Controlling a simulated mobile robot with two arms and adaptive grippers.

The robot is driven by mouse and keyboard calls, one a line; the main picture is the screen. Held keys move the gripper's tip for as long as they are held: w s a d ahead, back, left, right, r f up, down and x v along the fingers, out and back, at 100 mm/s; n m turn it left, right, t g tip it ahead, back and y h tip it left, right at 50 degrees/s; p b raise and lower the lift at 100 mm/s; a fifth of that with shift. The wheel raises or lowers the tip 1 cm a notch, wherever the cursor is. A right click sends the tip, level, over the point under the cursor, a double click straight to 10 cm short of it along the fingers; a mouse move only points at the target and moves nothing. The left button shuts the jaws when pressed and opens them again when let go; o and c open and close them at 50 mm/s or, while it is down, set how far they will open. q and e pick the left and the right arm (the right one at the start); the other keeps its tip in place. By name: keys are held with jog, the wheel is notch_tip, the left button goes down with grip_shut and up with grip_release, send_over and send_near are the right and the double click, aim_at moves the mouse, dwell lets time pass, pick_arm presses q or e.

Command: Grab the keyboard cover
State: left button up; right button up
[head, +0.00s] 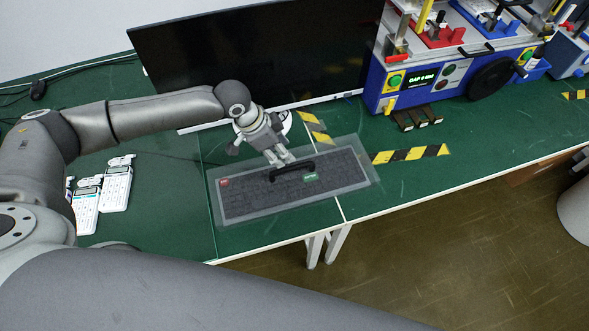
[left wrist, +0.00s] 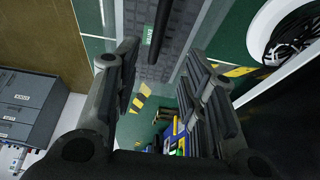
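The keyboard cover (head: 352,156) is a clear, shallow rectangular cover over a dark keyboard (head: 250,196) on the green table. A black bar handle (head: 292,171) rises from its top; in the left wrist view the handle (left wrist: 159,30) shows as a dark bar between the finger pads. My left gripper (head: 280,160) is just above the handle, pointing down. In the left wrist view its fingers (left wrist: 163,58) stand apart, with no visible contact on the handle. My right gripper is not in view.
A large black monitor (head: 255,55) stands behind the keyboard. A blue and grey test machine (head: 440,75) is at the back right. White handheld devices (head: 116,185) lie at the left. Yellow-black tape (head: 412,154) marks the table right of the cover. The table's front edge is close.

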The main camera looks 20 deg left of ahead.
aim_at(292, 167)
pick_arm(q)
jog(key=x, duration=0.4)
jog(key=shift+s+d+p, duration=0.1)
jog(key=shift+p, duration=0.2)
jog(key=shift+d+f, duration=0.1)
jog(key=shift+f, duration=0.2)
jog(key=shift+d+f, duration=0.1)
jog(key=shift+f, duration=0.35)
jog(key=p+x, duration=0.1)
jog(key=x, duration=0.2)
jog(key=shift+f+p, duration=0.1)
jog(key=shift+p, duration=0.25)
jog(key=shift+d+f, duration=0.1)
jog(key=shift+f, duration=0.6)
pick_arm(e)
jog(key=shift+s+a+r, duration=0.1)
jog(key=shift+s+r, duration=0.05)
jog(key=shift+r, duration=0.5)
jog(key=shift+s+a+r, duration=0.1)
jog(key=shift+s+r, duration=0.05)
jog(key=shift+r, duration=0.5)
pick_arm(q)
grip_shut()
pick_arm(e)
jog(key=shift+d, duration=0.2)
